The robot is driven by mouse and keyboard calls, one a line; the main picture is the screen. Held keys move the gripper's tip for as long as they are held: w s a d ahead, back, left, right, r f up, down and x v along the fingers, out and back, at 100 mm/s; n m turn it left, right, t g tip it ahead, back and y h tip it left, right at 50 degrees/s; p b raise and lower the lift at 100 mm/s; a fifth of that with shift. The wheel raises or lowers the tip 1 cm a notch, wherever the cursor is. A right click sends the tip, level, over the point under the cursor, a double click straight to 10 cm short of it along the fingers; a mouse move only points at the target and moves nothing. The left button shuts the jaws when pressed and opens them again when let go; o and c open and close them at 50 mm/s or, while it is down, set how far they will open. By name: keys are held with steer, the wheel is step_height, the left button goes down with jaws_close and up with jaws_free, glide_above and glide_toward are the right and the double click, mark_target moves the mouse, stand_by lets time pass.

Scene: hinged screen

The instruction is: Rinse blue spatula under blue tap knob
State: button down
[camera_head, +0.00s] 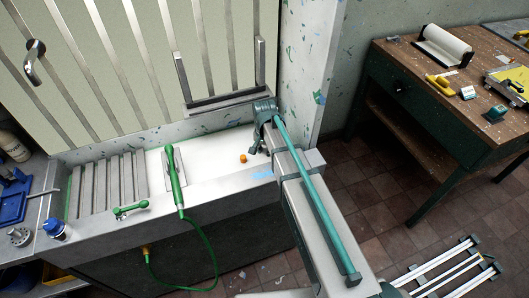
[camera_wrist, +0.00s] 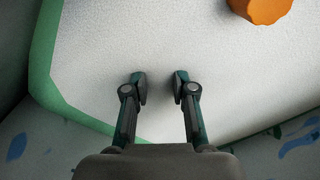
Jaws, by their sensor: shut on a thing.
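A blue knob (camera_head: 55,229) stands at the left end of the sink unit, beside a round grey fitting; I take it for the blue tap knob. I cannot make out a blue spatula in either view. My gripper (camera_head: 262,145) is over the right end of the white basin (camera_head: 215,152). In the wrist view my gripper (camera_wrist: 160,87) has its fingers part-way apart above the white surface, and I see nothing between them. An orange lump (camera_head: 243,158) lies in the basin near my gripper and shows at the top right of the wrist view (camera_wrist: 262,8).
A green-handled sprayer (camera_head: 177,180) with a hose stands over the basin, near a green lever (camera_head: 130,209). A ribbed drainer (camera_head: 106,184) is at left, with a blue tray (camera_head: 12,200) beyond. A wooden workbench (camera_head: 450,80) stands at right.

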mark_target(264, 154)
steer(key=shift+f, duration=0.2)
steer(key=c, duration=1)
jaws_free()
steer(key=shift+o, duration=0.2)
steer(key=shift+r, duration=0.15)
step_height(264, 154, up, 12)
steer(key=b, duration=0.3)
steer(key=shift+o, duration=0.4)
